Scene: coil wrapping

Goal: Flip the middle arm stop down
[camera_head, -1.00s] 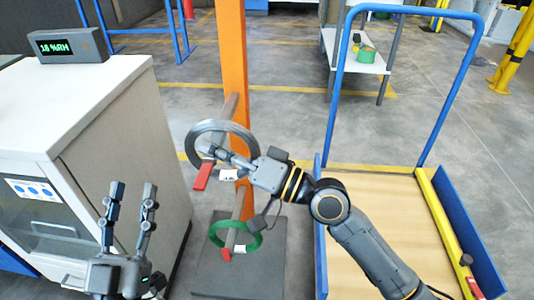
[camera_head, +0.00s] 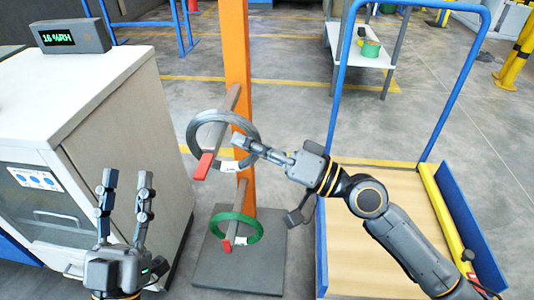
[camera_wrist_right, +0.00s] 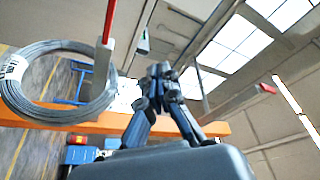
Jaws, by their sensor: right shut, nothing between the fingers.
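A grey wire coil (camera_head: 192,135) hangs on the middle arm (camera_head: 213,133) of the orange post. The red middle arm stop (camera_head: 205,165) is at that arm's front tip and slants down-left in the head view. In the right wrist view a red stop (camera_wrist_right: 109,20) is at the tip of the arm carrying the grey coil (camera_wrist_right: 20,98). My right gripper (camera_head: 240,142) is shut and empty, right of the stop and apart from it, overlapping the coil's right side in the picture. Its fingers show in the right wrist view (camera_wrist_right: 160,72). My left gripper (camera_head: 126,176) is open and empty, left of the post.
A green coil (camera_head: 257,229) hangs on the lower arm with its own red stop (camera_head: 227,246). The orange post (camera_head: 236,60) stands on a grey base plate (camera_head: 255,277). A white cabinet (camera_head: 120,105) is left; a blue-railed cart (camera_head: 385,225) is right, beneath my right arm.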

